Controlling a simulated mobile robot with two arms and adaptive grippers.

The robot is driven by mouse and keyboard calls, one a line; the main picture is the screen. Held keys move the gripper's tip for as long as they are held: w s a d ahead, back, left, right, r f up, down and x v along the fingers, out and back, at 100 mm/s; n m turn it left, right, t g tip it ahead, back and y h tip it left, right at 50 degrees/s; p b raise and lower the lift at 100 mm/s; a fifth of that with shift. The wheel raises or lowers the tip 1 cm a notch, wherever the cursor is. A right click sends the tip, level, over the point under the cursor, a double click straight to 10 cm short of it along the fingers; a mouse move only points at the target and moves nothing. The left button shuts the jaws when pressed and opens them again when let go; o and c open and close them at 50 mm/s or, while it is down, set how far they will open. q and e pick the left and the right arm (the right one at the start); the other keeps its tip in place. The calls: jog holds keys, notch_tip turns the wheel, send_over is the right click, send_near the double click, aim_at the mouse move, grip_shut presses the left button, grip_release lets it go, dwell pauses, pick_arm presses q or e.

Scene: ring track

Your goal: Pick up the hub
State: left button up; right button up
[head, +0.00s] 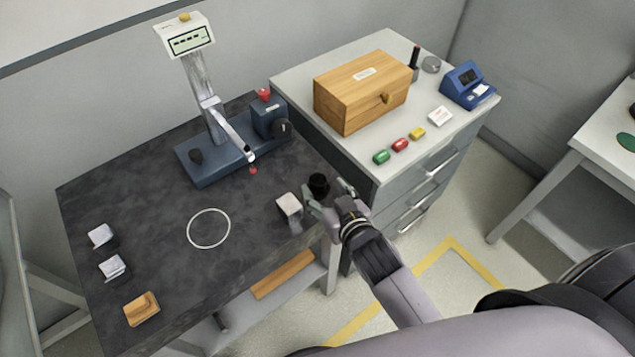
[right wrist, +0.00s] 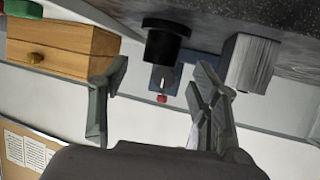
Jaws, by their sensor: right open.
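The hub appears to be the black, stepped round part (head: 318,184) at the right edge of the dark table (head: 150,215). It also shows in the right wrist view (right wrist: 166,40), with a wide rim and a narrower body. My right gripper (head: 328,194) is open and empty, close beside the hub at the table edge. In the right wrist view the two fingers (right wrist: 160,82) are spread, with the hub ahead between their lines; I see no grip on it. My left gripper is not in view.
A silver block (head: 289,206) stands close left of the hub, also in the right wrist view (right wrist: 251,62). A blue-grey press-like device (head: 215,160) stands behind. A drawer cabinet (head: 440,140) adjoins on the right, bearing a wooden box (head: 362,95). A white ring (head: 209,229) marks clear tabletop.

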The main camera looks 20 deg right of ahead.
aim_at(320, 185)
jog(key=shift+p+x, duration=0.7)
jog(key=shift+x, duration=2)
jog(key=shift+s, duration=0.1)
jog(key=shift+s+f, duration=0.1)
grip_shut()
